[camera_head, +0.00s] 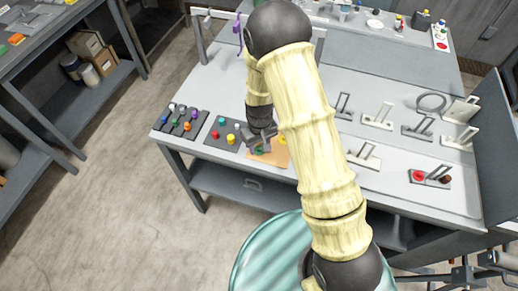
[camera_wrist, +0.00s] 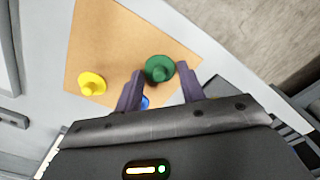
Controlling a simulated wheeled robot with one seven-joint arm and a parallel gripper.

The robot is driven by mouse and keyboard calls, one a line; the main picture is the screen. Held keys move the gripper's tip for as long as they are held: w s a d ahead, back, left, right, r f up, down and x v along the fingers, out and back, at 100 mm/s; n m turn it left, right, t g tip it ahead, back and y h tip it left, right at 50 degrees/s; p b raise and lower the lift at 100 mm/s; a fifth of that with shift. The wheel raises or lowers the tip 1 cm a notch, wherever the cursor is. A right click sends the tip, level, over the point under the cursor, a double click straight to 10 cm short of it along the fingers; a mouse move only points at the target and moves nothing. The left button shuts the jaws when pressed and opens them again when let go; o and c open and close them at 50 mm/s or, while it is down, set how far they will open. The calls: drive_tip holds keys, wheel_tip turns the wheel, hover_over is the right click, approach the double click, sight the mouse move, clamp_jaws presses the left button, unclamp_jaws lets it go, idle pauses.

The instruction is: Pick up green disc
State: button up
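The green disc (camera_wrist: 159,69) has a raised knob and lies on an orange-tan board in the wrist view. It also shows as a small green spot in the head view (camera_head: 260,152). My gripper (camera_wrist: 161,80) is open, with one purple-grey finger on each side of the disc's near part. The fingers look apart from its knob; whether they touch the rim I cannot tell. In the head view my gripper (camera_head: 262,141) points down over the board.
The tan board (camera_wrist: 125,40) also holds a yellow disc (camera_wrist: 91,84) and a partly hidden blue piece (camera_wrist: 145,102). A dark tray (camera_head: 181,122) of coloured pieces stands to the left on the table. Several bracket-like fixtures stand to the right. The table's front edge is close.

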sight(259, 148)
clamp_jaws()
idle(0.3)
wheel_tip(259, 148, up, 10)
drive_tip(key=b, duration=0.2)
idle(0.5)
idle(0.5)
